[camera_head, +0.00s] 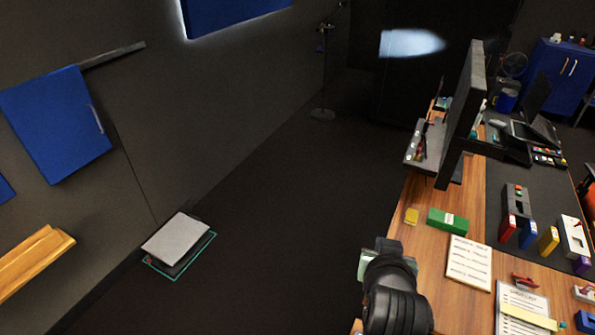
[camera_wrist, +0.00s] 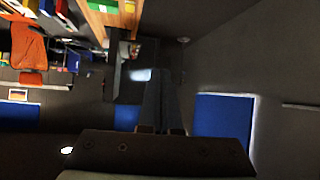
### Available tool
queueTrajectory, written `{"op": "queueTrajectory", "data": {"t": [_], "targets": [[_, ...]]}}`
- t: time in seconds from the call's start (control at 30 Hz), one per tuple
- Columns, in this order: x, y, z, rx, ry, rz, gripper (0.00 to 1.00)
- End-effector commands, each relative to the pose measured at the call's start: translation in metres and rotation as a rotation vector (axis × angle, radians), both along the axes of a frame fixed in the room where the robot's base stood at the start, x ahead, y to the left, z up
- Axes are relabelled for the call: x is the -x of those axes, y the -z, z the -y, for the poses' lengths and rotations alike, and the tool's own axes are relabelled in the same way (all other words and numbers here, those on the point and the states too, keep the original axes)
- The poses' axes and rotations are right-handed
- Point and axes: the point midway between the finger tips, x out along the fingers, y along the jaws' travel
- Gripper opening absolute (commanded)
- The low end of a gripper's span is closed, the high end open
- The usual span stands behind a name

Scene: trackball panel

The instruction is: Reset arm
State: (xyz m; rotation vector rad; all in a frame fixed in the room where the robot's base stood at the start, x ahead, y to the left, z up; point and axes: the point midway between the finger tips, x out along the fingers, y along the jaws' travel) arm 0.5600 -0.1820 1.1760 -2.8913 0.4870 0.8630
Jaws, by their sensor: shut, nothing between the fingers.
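My arm rises at the lower middle of the head view, beside the left edge of the wooden desk (camera_head: 412,230). My gripper (camera_wrist: 162,85) shows in the wrist view as dark fingers close together, shut with nothing between them. In the head view the end of my arm is seen from behind, and the fingertips cannot be made out. The gripper is clear of the things on the desk. I cannot pick out a trackball with certainty.
The desk holds a monitor (camera_head: 462,110), a green box (camera_head: 447,221), a paper sheet (camera_head: 469,263) and a clipboard (camera_head: 523,308). A blue cabinet (camera_head: 55,122) hangs on the left wall. A grey box (camera_head: 176,238) lies on the floor. The middle floor is clear.

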Motion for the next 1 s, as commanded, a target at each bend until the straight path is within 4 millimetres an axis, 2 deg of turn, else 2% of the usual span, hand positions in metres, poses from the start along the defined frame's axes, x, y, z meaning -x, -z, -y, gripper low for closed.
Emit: {"op": "queueTrajectory", "data": {"t": [0.03, 0.1, 0.17, 0.2, 0.27, 0.3, 0.37, 0.4, 0.5, 0.6, 0.7, 0.8, 0.9, 1.0], "targets": [[-0.014, -0.039, -0.011, 0.031, -0.025, 0.098, 0.00], [-0.026, -0.089, -0.026, 0.069, -0.053, 0.224, 0.00], [-0.032, -0.133, -0.040, 0.098, -0.079, 0.334, 0.00], [-0.033, -0.162, -0.050, 0.115, -0.095, 0.407, 0.00], [-0.031, -0.205, -0.066, 0.139, -0.119, 0.519, 0.00], [-0.027, -0.234, -0.077, 0.153, -0.135, 0.595, 0.00], [-0.018, -0.276, -0.095, 0.172, -0.160, 0.709, 0.00], [-0.009, -0.303, -0.106, 0.184, -0.174, 0.785, 0.00], [0.022, -0.366, -0.133, 0.207, -0.212, 0.975, 0.00], [0.057, -0.415, -0.155, 0.220, -0.241, 1.139, 0.00], [0.089, -0.448, -0.170, 0.225, -0.263, 1.266, 0.00], [0.110, -0.466, -0.178, 0.227, -0.275, 1.344, 0.00], [0.120, -0.474, -0.181, 0.228, -0.279, 1.378, 0.00], [0.120, -0.474, -0.181, 0.228, -0.279, 1.378, 0.00]]}}
